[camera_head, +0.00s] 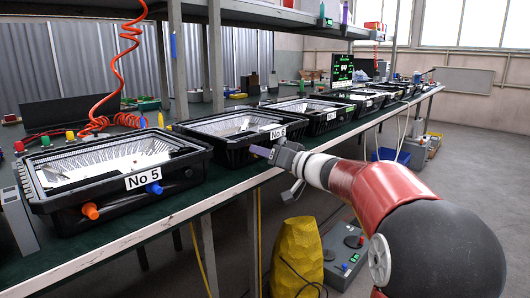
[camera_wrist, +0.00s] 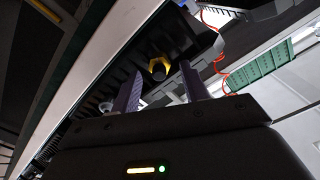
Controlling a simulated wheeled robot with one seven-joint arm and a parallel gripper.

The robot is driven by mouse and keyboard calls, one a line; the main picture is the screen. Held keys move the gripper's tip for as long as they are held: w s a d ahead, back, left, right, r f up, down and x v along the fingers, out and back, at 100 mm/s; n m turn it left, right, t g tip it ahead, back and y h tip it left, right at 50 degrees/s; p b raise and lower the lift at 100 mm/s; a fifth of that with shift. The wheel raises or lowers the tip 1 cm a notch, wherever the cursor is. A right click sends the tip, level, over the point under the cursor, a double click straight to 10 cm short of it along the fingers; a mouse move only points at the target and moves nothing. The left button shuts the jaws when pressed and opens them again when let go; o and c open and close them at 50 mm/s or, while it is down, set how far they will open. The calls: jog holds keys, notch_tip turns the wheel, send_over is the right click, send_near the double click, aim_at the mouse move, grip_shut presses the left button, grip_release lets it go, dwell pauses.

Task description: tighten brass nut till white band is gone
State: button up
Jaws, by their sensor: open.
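The brass nut (camera_wrist: 158,62) shows in the wrist view as a gold ring with a dark centre, on the side of a black housing. My gripper (camera_wrist: 161,71) is open, with one dark finger to each side of the nut in that picture. I cannot tell whether the fingers touch it. No white band can be made out by the nut. In the head view my gripper (camera_head: 262,152) is at the front side of the black housing marked No 6 (camera_head: 228,150). The nut is hidden there behind my gripper.
A housing marked No 5 (camera_head: 75,212), with an orange plug (camera_head: 90,211) and a blue knob (camera_head: 154,188), stands to the left on the green bench. More housings stand farther along it. A yellow bin (camera_head: 297,255) and a grey control box (camera_head: 345,255) are below.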

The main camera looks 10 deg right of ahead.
jog(key=shift+w+a, duration=0.15)
jog(key=shift+c, duration=0.4)
grip_shut()
